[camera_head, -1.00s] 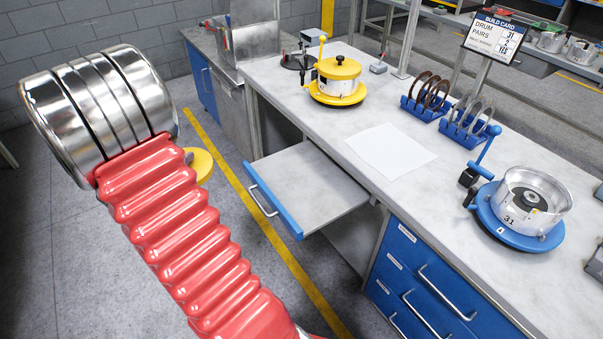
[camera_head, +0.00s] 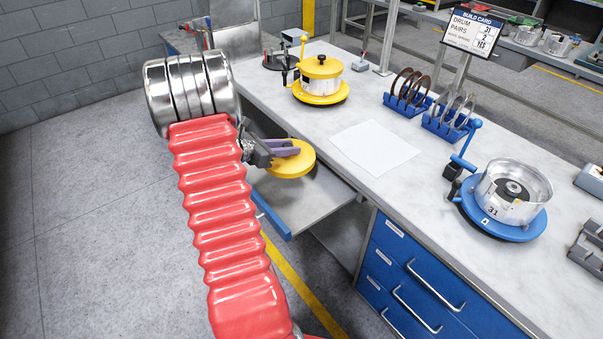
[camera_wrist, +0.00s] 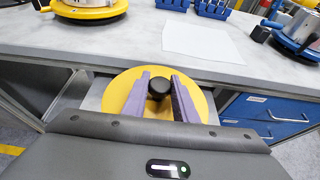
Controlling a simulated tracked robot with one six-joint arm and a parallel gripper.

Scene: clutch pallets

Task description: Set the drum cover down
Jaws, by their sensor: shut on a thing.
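The drum cover (camera_head: 298,164) is a flat yellow disc with a black knob, which shows in the wrist view (camera_wrist: 203,103). My gripper (camera_head: 290,146), with purple fingers, is shut on the knob and also shows in the wrist view (camera_wrist: 159,86). The cover is over the pulled-out grey shelf (camera_head: 328,199) below the bench top. I cannot tell whether it touches the shelf. Part of the shelf is hidden behind my arm and the cover.
A blue fixture holds an open drum marked 31 (camera_head: 512,190) at the right. A yellow fixture holds a covered drum (camera_head: 321,80) at the back. Blue racks (camera_head: 444,125) hold rings. A white sheet (camera_head: 375,147) lies on the bench (camera_head: 345,113), with clear surface around it.

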